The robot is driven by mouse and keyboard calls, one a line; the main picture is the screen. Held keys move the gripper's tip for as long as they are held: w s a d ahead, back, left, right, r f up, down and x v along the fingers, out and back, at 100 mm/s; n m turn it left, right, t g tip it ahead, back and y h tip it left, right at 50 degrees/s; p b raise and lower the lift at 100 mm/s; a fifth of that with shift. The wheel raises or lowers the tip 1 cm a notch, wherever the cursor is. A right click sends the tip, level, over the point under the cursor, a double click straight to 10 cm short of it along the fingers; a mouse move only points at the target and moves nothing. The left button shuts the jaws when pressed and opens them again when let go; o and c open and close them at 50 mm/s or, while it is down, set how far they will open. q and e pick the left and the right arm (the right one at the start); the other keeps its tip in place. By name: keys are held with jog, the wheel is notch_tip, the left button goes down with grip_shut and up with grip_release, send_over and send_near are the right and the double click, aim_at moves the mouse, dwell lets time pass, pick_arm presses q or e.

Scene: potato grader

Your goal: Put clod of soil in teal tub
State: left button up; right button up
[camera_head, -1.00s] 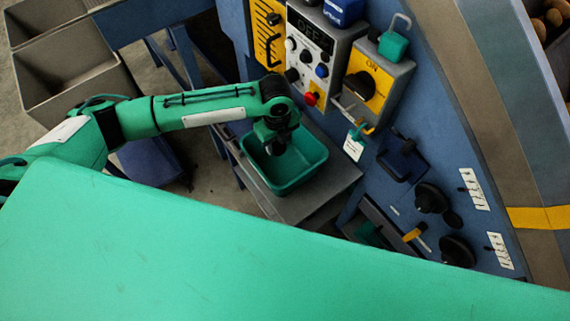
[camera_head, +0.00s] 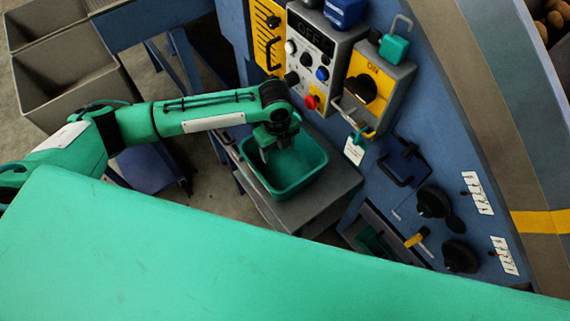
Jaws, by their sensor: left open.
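The teal tub (camera_head: 306,173) stands on a grey shelf (camera_head: 328,198) at the machine's side. My left gripper (camera_head: 275,152) is over the tub's left part, pointing down, with its jaws open. I see nothing between its fingers. No clod of soil can be made out; the gripper and the near wall hide part of the tub's inside. My right gripper is out of view.
A control box (camera_head: 313,55) with buttons and a yellow switch box (camera_head: 373,83) with a padlock (camera_head: 394,47) stand behind the tub. Grey bins (camera_head: 75,83) are at the upper left. Black knobs (camera_head: 433,201) stick out at right.

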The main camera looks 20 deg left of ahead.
pick_arm(q)
notch_tip(320, 180, up, 14)
jog(key=shift+f, duration=0.15)
dwell(0.6)
